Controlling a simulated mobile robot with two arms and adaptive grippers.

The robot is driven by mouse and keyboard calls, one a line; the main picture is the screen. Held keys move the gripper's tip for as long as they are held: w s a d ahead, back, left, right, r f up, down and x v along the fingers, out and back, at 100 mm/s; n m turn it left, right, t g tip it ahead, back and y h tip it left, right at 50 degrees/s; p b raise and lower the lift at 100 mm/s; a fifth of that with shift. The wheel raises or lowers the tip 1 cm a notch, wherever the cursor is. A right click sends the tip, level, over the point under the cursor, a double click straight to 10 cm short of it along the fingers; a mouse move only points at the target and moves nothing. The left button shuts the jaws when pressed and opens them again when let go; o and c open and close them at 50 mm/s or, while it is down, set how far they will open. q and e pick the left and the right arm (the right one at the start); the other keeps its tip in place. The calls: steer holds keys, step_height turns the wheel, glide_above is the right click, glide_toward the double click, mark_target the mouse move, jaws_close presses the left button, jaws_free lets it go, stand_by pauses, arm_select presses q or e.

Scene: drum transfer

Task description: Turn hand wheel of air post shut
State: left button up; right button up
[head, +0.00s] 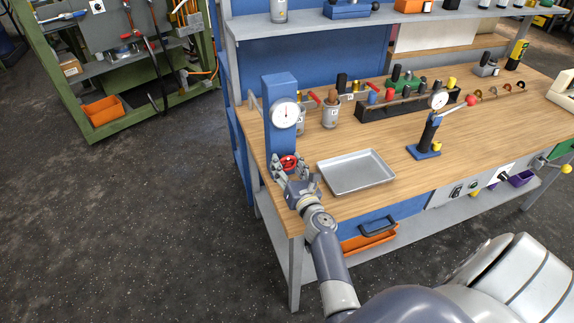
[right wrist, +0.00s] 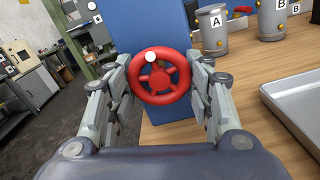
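The air post (head: 281,105) is a blue upright box with a round white gauge (head: 285,113) at the left end of the workbench. Its red hand wheel (head: 288,163) sits low on the front face. In the right wrist view the wheel (right wrist: 160,77) faces me, with a pale knob (right wrist: 151,57) near the top of its rim. My right gripper (head: 289,172) is at the wheel. In the wrist view its fingers (right wrist: 160,85) stand on both sides of the rim, close to it; I cannot tell whether they touch it. My left gripper is not in view.
A metal tray (head: 357,190) lies on the bench right of my right gripper. A lever press (head: 432,135) stands farther right. An orange bin (head: 370,238) is below the bench top. Wood between tray and press is clear.

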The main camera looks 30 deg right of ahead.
steer(key=o, duration=0.4)
